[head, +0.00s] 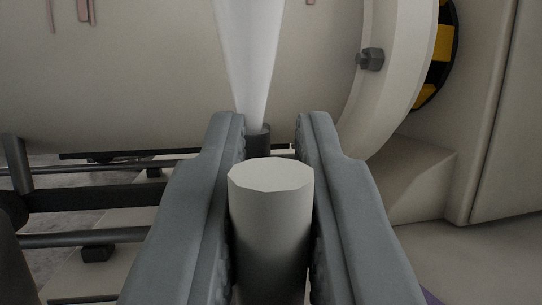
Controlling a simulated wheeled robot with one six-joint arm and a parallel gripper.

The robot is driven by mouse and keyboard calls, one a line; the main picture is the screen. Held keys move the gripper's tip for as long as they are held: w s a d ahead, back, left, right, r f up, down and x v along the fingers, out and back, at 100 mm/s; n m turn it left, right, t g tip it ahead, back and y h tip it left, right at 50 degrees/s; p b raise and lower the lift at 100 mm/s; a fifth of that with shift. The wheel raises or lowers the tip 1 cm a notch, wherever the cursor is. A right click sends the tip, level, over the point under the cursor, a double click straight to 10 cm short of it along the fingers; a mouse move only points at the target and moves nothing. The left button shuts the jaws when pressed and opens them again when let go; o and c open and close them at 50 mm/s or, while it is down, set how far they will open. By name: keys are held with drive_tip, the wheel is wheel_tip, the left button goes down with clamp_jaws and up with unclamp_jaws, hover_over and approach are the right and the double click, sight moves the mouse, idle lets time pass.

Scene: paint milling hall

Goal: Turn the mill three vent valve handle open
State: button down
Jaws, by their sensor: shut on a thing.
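My gripper (271,122) reaches forward with its two grey fingers on either side of a pale grey cylinder (271,220). The fingers press on its sides; this looks like the valve handle's grip, seen end-on with its flat faceted end facing up. The lower part of the cylinder and the rest of the handle are hidden. Behind it, between the fingertips, stands a short dark stub (259,142). A whitish cone (252,60) rises from the stub and widens upward, like a jet of vapour. No mill number is in view.
The large beige mill drum (150,80) fills the back, with a flange and a dark bolt (371,60) at right. A yellow-black striped disc (432,60) sits beyond it. Dark rails (100,198) run at left. A beige housing (500,130) closes the right side.

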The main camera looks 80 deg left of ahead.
drive_tip(key=shift+f, duration=0.15)
drive_tip(key=c, duration=1.4)
unclamp_jaws()
drive_tip(key=v, duration=1.7)
drive_tip(key=shift+s+d, duration=0.1)
drive_tip(key=shift+d, duration=0.1)
